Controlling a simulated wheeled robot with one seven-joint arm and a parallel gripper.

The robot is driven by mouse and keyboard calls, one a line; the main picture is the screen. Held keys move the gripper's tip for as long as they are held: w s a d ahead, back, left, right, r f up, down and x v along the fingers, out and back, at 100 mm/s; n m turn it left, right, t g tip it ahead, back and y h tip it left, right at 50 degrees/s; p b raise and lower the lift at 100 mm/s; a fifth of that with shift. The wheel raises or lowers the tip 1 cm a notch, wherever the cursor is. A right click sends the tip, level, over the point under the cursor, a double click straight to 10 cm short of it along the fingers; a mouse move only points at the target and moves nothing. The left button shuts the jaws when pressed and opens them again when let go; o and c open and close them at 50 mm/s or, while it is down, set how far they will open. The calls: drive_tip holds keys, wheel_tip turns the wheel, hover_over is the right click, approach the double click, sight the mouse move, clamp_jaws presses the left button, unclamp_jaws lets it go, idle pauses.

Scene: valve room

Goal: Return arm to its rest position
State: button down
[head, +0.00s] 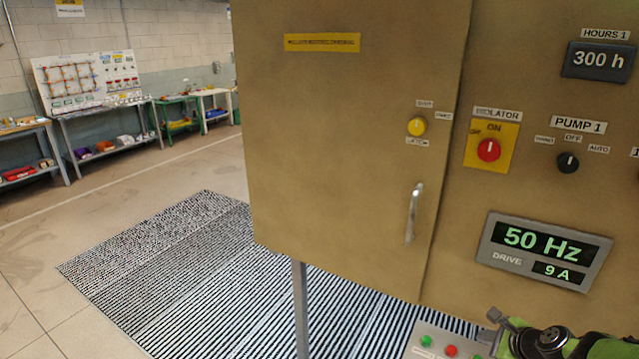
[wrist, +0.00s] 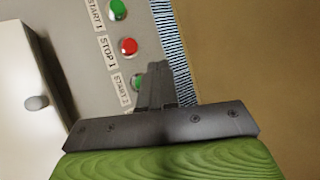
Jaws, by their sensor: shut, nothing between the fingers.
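My gripper shows in the wrist view (wrist: 160,75) as dark fingers closed together, with nothing between them. Behind the fingertips is a grey push-button panel (wrist: 85,15) with a green START 1 button (wrist: 117,9), a red STOP 1 button (wrist: 128,46) and another green button partly hidden by the fingers. I cannot tell whether the fingers touch the panel. In the head view, part of my arm is at the bottom right, and the gripper's tip lies near the same panel (head: 426,353).
A tan cabinet (head: 330,130) with a door handle (head: 413,212), a red isolator knob (head: 488,149), a pump selector (head: 567,162) and a drive display (head: 543,250) fills the right. A striped mat (head: 190,265) lies on the floor. Workbenches (head: 110,122) stand far left; the left floor is clear.

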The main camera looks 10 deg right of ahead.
drive_tip(key=s+a+r+n+g, duration=0.1)
drive_tip(key=a+r+n+g, duration=0.1)
drive_tip(key=a+r+n, duration=0.7)
drive_tip(key=s+a+r+n+g, duration=0.2)
drive_tip(key=a+r+n, duration=0.3)
drive_tip(key=a, duration=0.8)
drive_tip(key=s+a+r+n, duration=0.3)
drive_tip(key=s+a+n, duration=0.2)
drive_tip(key=s, duration=0.4)
drive_tip(key=s+a+r+n, duration=0.2)
drive_tip(key=s+a+n, duration=0.4)
drive_tip(key=s, duration=0.3)
drive_tip(key=shift+s+a+r+n+t+b, duration=0.15)
drive_tip(key=shift+s+r+n+t+b, duration=0.1)
drive_tip(key=shift+r+n+t+b, duration=0.2)
